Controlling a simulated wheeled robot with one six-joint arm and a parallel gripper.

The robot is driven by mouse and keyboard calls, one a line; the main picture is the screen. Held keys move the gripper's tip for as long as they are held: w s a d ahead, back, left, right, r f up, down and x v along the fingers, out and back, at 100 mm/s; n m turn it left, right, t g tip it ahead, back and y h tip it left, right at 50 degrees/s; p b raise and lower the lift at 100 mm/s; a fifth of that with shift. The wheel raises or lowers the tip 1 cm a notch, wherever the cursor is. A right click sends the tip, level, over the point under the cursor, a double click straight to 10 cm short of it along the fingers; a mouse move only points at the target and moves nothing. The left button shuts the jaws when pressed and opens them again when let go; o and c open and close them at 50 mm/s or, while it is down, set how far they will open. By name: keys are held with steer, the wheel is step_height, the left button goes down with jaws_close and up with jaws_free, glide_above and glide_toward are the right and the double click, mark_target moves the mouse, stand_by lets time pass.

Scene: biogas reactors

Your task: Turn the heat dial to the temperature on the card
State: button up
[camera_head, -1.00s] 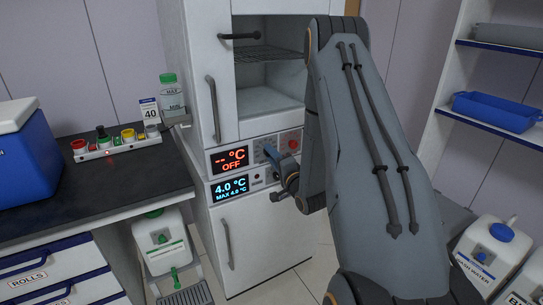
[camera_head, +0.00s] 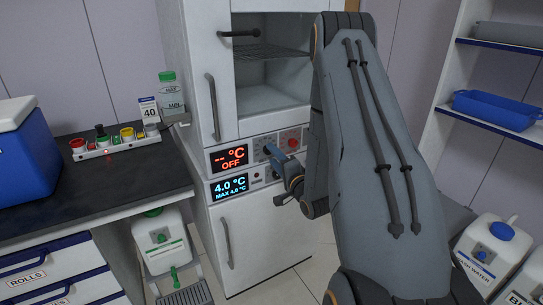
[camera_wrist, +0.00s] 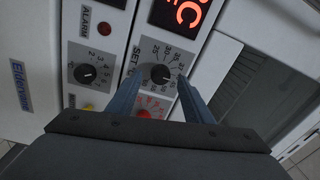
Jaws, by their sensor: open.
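The heat dial (camera_wrist: 160,74) is a small black knob on a grey scale plate marked SET °C in the wrist view. Its numbers run around it and 37 is readable at the right; the pointer's exact setting is too small to tell. My gripper (camera_wrist: 158,80) is open, with one blue-grey finger on each side of the dial; I cannot tell whether they touch it. In the head view my gripper (camera_head: 271,152) is at the cabinet's control panel and partly hides it. The card (camera_head: 149,111) stands upright on the counter and reads 40.
The upper display (camera_head: 229,158) shows "-- °C OFF" in red; the lower one (camera_head: 230,186) shows 4.0 °C. Another black knob (camera_wrist: 86,73) sits left of the dial. A red control (camera_wrist: 151,106) lies below the dial, between my fingers. The upper cabinet compartment (camera_head: 268,95) is visible.

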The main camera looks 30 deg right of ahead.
steer(key=s+b, duration=0.1)
steer(key=s, duration=0.4)
steer(key=shift+s+f, duration=0.15)
steer(key=s+a+f+n+g, duration=0.1)
steer(key=a+f+n+g, duration=0.1)
steer(key=a+n+g, duration=0.6)
steer(key=s+a+r+n+g, duration=0.2)
steer(key=s+a+n+g, duration=0.2)
steer(key=s, duration=0.7)
steer(key=s+a+r+n+g, duration=0.2)
steer(key=s+a+g, duration=0.4)
steer(key=s, duration=0.6)
steer(key=shift+s+a+r+n, duration=0.3)
steer(key=shift+a+n, duration=0.6)
steer(key=shift+a, duration=0.05)
